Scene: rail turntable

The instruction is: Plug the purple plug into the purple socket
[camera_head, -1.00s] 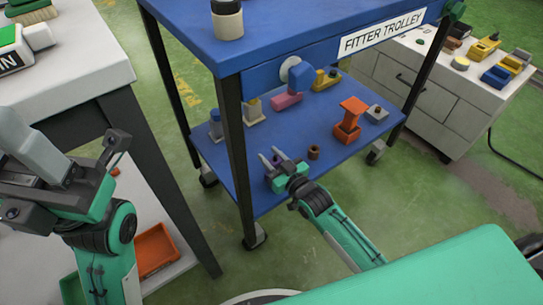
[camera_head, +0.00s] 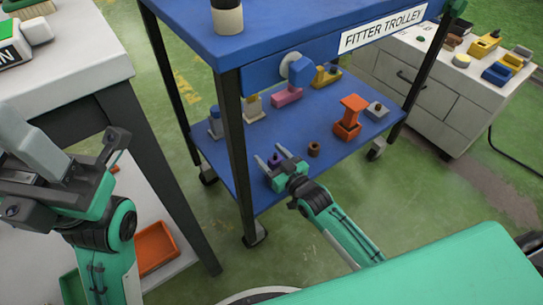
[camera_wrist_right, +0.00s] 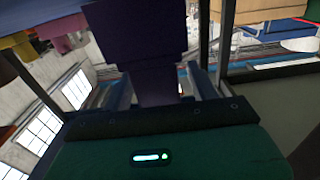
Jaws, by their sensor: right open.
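My right gripper (camera_head: 267,156) is low over the near left part of the blue trolley's lower shelf (camera_head: 235,165). Its fingers are spread. A small purple part (camera_head: 276,159) shows between them in the head view. In the right wrist view a dark purple piece (camera_wrist_right: 142,35) fills the upper middle, with a wide block and a narrower stem between the two fingers. I cannot tell whether it is the plug or the socket, or whether the fingers touch it. My left gripper (camera_head: 65,190) is at the left, away from the trolley; its fingertips are unclear.
The shelf also holds a brown ring-like part (camera_head: 314,149), an orange stacked piece (camera_head: 350,118), a grey block (camera_head: 377,110), a pink piece (camera_head: 287,96) and yellow pieces (camera_head: 326,76). A trolley leg (camera_head: 238,160) stands left of the right gripper. The blue top shelf overhangs.

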